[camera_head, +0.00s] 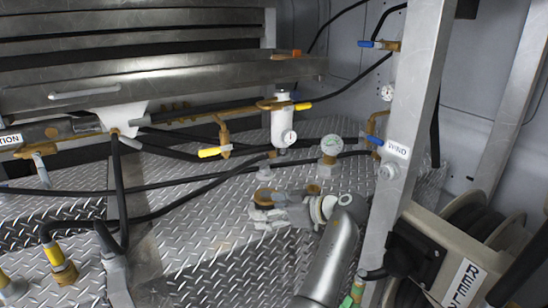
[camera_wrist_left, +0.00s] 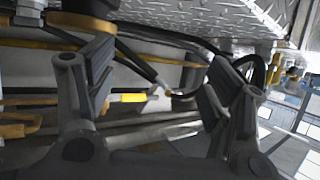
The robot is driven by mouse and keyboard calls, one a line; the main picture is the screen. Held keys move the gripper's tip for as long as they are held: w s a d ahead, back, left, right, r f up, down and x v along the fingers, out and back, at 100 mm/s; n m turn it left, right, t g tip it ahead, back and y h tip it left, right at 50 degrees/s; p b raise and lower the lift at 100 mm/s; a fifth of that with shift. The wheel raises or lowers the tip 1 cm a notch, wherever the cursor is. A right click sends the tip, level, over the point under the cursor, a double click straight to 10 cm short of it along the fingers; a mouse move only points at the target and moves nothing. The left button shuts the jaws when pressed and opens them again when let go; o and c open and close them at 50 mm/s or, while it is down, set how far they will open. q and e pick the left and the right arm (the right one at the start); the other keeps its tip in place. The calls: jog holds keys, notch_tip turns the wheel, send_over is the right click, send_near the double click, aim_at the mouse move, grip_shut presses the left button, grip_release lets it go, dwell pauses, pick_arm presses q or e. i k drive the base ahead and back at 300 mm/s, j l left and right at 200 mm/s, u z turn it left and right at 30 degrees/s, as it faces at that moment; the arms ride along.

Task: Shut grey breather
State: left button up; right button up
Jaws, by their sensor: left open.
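My left arm rises from the lower middle of the head view, and its left gripper (camera_head: 281,212) points left over the tread-plate surface, small and partly hidden by the wrist. In the left wrist view the two dark fingers of this gripper (camera_wrist_left: 155,95) are wide apart with nothing held. A brass fitting (camera_head: 263,194) is close by the gripper in the head view. I cannot tell for sure which part is the grey breather. A valve with a grey lever (camera_head: 41,172) hangs at the far left. A brass fitting (camera_wrist_left: 85,20) also shows behind a finger in the wrist view.
Black hoses (camera_head: 170,185) cross above the tread plate. A white filter body (camera_head: 283,126) and a round gauge (camera_head: 331,145) stand behind my gripper. A metal post (camera_head: 412,110) and a hose reel (camera_head: 480,225) limit the right side. Yellow-handled valves (camera_head: 211,152) are at the back.

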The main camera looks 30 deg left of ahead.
aim_at(265, 169)
jog(key=i+j, duration=0.25)
jog(key=i, duration=0.2)
jog(key=i+j, duration=0.2)
jog(key=i, duration=0.25)
